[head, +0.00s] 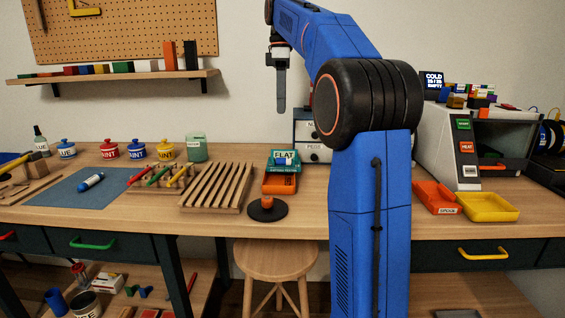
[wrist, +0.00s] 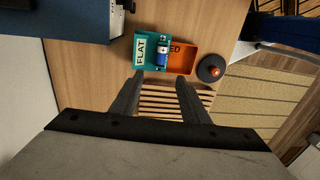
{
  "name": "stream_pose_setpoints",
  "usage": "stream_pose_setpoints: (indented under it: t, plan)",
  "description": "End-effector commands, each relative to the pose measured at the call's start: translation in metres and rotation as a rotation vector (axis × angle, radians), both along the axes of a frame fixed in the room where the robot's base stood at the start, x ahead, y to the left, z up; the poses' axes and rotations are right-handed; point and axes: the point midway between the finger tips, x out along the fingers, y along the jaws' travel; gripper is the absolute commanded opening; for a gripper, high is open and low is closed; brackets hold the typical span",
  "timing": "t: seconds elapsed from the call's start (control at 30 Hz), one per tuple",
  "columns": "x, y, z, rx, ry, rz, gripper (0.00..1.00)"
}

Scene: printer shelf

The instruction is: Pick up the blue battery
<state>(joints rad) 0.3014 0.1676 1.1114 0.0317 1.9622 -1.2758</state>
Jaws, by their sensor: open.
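A blue battery (wrist: 163,54) with a white band shows in the wrist view. It lies at the side of the teal tray marked FLAT (wrist: 141,49), next to the orange tray (wrist: 183,62). My gripper (head: 281,107) hangs high above the bench, pointing down. In the wrist view its two fingers (wrist: 160,79) are apart with nothing between them; the battery is well below.
A black disc with an orange post (head: 267,205) stands in front of the trays. A slatted wooden rack (head: 216,186) is to their left.

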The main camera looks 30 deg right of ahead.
Motion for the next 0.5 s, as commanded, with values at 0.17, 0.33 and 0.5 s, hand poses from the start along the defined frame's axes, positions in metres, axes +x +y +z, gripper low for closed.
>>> stream_pose_setpoints:
  t: [0.17,0.33,0.5]
  plan:
    - [-0.004,0.002,-0.029,0.0,0.002,-0.001,0.41]
    - [-0.007,0.004,-0.059,0.001,0.003,-0.001,0.41]
    - [-0.009,0.006,-0.088,0.0,0.002,-0.001,0.41]
